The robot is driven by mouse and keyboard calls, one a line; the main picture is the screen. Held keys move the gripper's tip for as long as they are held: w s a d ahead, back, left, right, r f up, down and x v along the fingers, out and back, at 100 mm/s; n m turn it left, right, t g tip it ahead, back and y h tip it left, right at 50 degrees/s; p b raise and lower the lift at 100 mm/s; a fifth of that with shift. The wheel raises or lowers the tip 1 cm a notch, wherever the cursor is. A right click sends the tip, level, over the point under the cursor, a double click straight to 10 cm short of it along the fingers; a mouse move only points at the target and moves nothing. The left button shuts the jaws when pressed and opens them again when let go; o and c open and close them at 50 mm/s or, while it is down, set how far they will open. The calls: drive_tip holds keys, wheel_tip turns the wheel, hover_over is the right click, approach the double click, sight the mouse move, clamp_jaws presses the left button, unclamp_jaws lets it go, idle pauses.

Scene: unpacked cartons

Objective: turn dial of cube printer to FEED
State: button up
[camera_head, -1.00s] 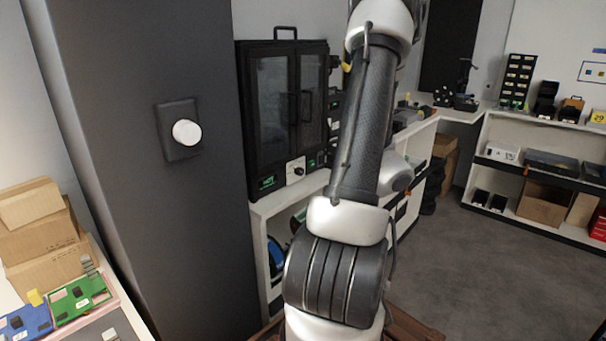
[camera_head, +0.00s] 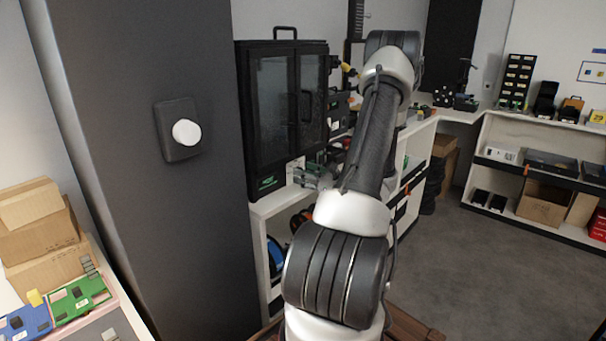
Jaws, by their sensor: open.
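The cube printer (camera_head: 246,110) is a black cabinet with glazed doors, standing on a white shelf unit left of centre. A white dial panel (camera_head: 291,167) is on its lower front, beside a small green display (camera_head: 267,182). My gripper (camera_head: 303,176) is small and grey in this view, open, right in front of the panel. It covers the dial, so the dial's pointer and any FEED mark cannot be read. Whether the fingers touch the dial cannot be told.
A dark pillar (camera_head: 165,235) with a round white knob (camera_head: 187,133) stands left of the printer. Cartons (camera_head: 45,235) and circuit boards lie at far left. Other equipment crowds the bench right of the printer. The grey floor (camera_head: 460,270) at right is clear.

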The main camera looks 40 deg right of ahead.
drive_tip(key=shift+w+a, duration=0.1)
drive_tip(key=shift+w, duration=0.65)
drive_tip(key=c, duration=1)
drive_tip(key=shift+c, duration=0.2)
